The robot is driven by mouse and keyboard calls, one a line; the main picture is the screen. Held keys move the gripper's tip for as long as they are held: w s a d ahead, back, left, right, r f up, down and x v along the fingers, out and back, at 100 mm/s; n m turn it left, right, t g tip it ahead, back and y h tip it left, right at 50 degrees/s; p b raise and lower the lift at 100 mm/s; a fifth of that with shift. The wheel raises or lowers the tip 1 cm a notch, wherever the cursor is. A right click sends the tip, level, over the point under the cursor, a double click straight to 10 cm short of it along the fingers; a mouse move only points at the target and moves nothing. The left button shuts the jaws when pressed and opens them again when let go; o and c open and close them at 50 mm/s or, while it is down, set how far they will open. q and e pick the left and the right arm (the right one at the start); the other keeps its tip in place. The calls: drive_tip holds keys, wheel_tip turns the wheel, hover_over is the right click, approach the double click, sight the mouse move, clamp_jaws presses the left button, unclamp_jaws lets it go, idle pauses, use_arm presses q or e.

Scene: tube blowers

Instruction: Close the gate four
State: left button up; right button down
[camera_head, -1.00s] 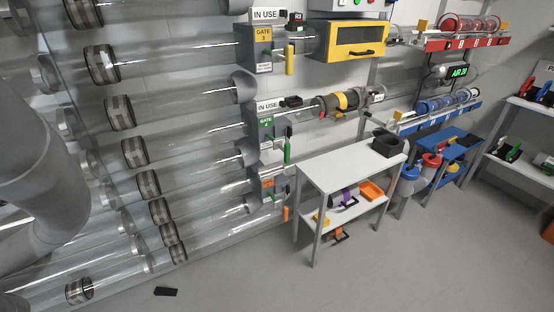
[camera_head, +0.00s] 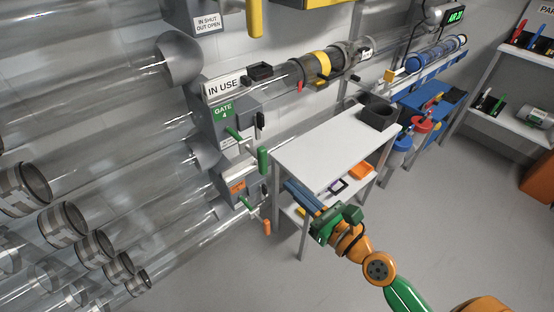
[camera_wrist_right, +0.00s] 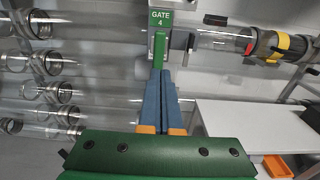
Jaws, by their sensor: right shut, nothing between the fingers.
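The gate four unit is a grey box (camera_head: 205,138) with a green "GATE 4" label (camera_head: 222,111) and an "IN USE" sign (camera_head: 222,87) above it. Its green handle (camera_head: 262,160) hangs down at the end of a green rod. My right gripper (camera_head: 288,186) is shut and empty, its blue fingers pointing at the gate, to the right of and below the handle in the head view. In the right wrist view the fingertips (camera_wrist_right: 161,74) lie just under the green handle (camera_wrist_right: 158,50) in the picture; contact cannot be told. My left gripper is out of view.
A lower gate with an orange label (camera_head: 237,188) and orange handle (camera_head: 267,226) sits below gate four. A white table (camera_head: 325,140) with a dark bin (camera_head: 377,112) stands close to the right of the gates. Clear tubes (camera_head: 90,150) fill the left. Grey floor is open in front.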

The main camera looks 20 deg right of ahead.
sight(265, 163)
drive_tip(key=x, duration=0.7)
drive_tip(key=shift+a+p, duration=0.15)
drive_tip(key=shift+p, duration=0.25)
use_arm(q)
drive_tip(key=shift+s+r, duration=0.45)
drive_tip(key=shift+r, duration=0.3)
use_arm(e)
drive_tip(key=shift+s, duration=0.1)
